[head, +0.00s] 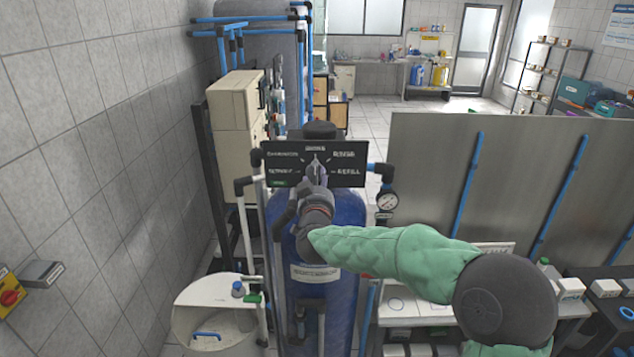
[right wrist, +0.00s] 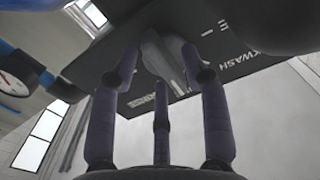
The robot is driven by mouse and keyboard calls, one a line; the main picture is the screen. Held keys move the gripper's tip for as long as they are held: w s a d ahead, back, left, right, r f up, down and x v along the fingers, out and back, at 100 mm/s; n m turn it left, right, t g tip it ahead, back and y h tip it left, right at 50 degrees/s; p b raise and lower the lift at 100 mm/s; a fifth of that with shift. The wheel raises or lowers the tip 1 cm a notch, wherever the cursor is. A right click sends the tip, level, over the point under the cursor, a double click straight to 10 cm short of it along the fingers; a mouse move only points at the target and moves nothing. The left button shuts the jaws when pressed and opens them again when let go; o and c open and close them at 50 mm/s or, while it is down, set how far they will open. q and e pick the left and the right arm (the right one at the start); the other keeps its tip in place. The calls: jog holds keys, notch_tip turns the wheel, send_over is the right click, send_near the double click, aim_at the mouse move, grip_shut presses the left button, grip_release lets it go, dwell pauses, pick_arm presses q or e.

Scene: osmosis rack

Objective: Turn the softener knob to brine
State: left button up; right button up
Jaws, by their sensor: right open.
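The softener's black label panel (head: 345,176) sits on top of the blue tank (head: 345,215) in the head view, with position words around its middle. The grey knob (head: 317,168) is at the panel's centre, and its pointer looks roughly upright, toward the top label. My right gripper (head: 316,188) is in front of the panel, just below the knob, and partly hides it. In the right wrist view the open fingers (right wrist: 160,80) stand around the knob (right wrist: 172,60); I cannot tell whether they touch it. The panel (right wrist: 100,68) fills the upper part there. My left gripper is out of view.
A pressure gauge (head: 386,201) and pipes stand right of the tank. A grey partition (head: 430,150) is at right. A tiled wall (head: 90,120) bounds the left.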

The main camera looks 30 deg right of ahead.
jog(key=v, duration=1.1)
jog(key=shift+s+a, duration=0.1)
jog(key=w+a+f+n+g+y+b, duration=0.15)
jog(key=a+f+y+b, duration=0.35)
jog(key=f, duration=1.6)
jog(key=a+f+n+g+y+b, duration=0.3)
jog(key=a+f+b, duration=0.3)
jog(key=f, duration=1.5)
jog(key=s+a+f+g+y+b, duration=0.1)
jog(key=s+a+f+g+b, duration=0.2)
jog(key=f, duration=0.6)
jog(key=s+a+f+g+y, duration=0.25)
jog(key=s+f, duration=0.35)
jog(key=f, duration=0.4)
jog(key=s+a+f+g+y+b, duration=0.1)
jog(key=s+a+f+g+b, duration=0.1)
jog(key=s+f, duration=0.5)
jog(key=s+a+f+g+b, duration=0.2)
jog(key=s+a+f+g, duration=0.1)
jog(key=s+a+f, duration=0.2)
jog(key=s+f, duration=0.2)
jog(key=s, duration=0.2)
jog(key=shift+s+f+m+y+b, duration=0.2)
jog(key=shift+f+m+y+b, duration=0.05)
jog(key=shift+m+y+b, duration=0.15)
